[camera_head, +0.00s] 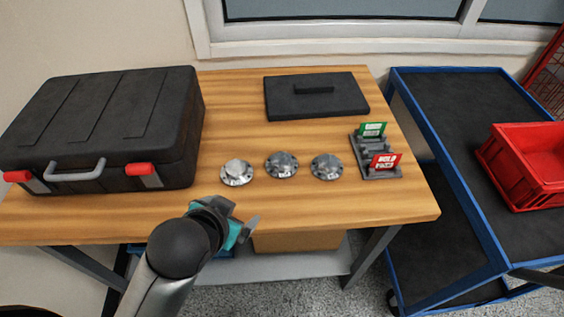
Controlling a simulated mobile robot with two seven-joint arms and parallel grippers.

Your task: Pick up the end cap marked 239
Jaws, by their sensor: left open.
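Three round grey metal end caps stand in a row on the wooden table: a left cap (237,173), a middle cap (282,165) and a right cap (327,167). Each has a flanged rim and a raised centre. Small markings show on their front rims, but they are too small to read, so I cannot tell which one is 239. My left gripper (245,219) is open and empty near the table's front edge, in front of and below the left cap, apart from all three caps. My right gripper is not in view.
A black toolbox (105,125) fills the table's left side. A dark flat plate with a handle (317,97) lies behind the caps. A small rack with green and red signs (376,155) stands at right. A blue-framed cart (450,130) carries a red crate (530,165).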

